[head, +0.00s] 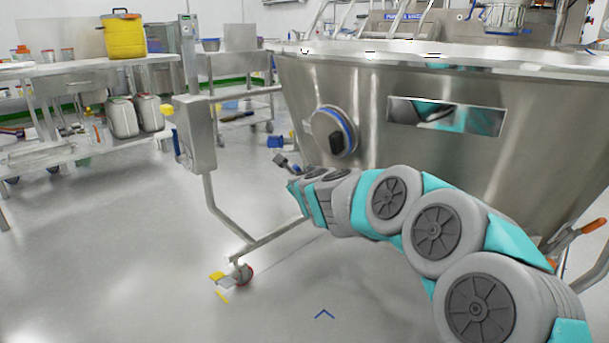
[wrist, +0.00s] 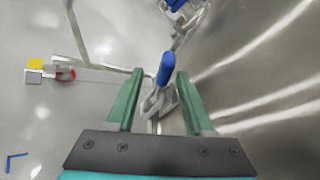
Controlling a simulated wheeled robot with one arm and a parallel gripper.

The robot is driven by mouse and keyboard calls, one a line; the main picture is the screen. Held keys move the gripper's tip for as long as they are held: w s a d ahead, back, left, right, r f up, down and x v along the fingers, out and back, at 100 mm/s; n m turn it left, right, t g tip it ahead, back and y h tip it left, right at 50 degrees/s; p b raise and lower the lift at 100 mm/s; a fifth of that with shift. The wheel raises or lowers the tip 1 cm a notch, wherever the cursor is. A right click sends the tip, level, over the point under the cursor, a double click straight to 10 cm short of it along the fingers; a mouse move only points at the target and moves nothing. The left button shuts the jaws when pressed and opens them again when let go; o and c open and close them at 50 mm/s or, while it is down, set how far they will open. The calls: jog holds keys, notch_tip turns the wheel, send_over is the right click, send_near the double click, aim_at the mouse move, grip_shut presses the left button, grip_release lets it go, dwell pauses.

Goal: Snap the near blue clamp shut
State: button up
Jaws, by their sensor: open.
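The near blue clamp (wrist: 166,68) shows in the wrist view, its blue handle pointing up the picture and its metal body below it. My gripper (wrist: 161,76) is open, with one green finger on each side of the clamp. The handle appears between the fingertips, and I see no clear contact. Whether the handle stands raised or lies flat is hard to tell. A second blue part (wrist: 175,5) is cut off at the top edge. In the head view my arm's end hides the gripper, and small blue parts (head: 276,141) show just beyond it.
A large steel vessel (head: 470,165) fills the right side, its wall close beside my gripper. A steel frame leg with a caster (head: 242,274) stands on the floor at left. An orange-handled clamp (head: 592,226) is at far right.

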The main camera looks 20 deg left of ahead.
jog(key=s+d+r+n+g+y+p, duration=0.2)
jog(key=s+d+r+n+g, duration=0.1)
jog(key=s+n, duration=0.5)
jog(key=s+d+r+n+g+y+p, duration=0.1)
jog(key=s+d+r+n+g+p, duration=0.15)
jog(key=s+n, duration=0.5)
jog(key=s+d+f+n+g+h+p, duration=0.1)
jog(key=s+d+f+n+g+h, duration=0.1)
jog(key=s+d, duration=0.8)
jog(key=s+d+f+n+g+h+p, duration=0.2)
jog(key=s+d+f+n+g+h, duration=0.1)
jog(key=s+d, duration=0.8)
jog(key=s+d+f+n+g+h+p, duration=0.1)
jog(key=s+d+f+n+g+h, duration=0.2)
jog(key=s+d, duration=0.7)
jog(key=s+f+g, duration=0.1)
jog(key=s, duration=0.6)
jog(key=shift+s+d+f+h+p, duration=0.15)
jog(key=shift+d+f+h+p, duration=0.15)
jog(key=shift+d+f, duration=0.05)
jog(key=shift+g, duration=0.25)
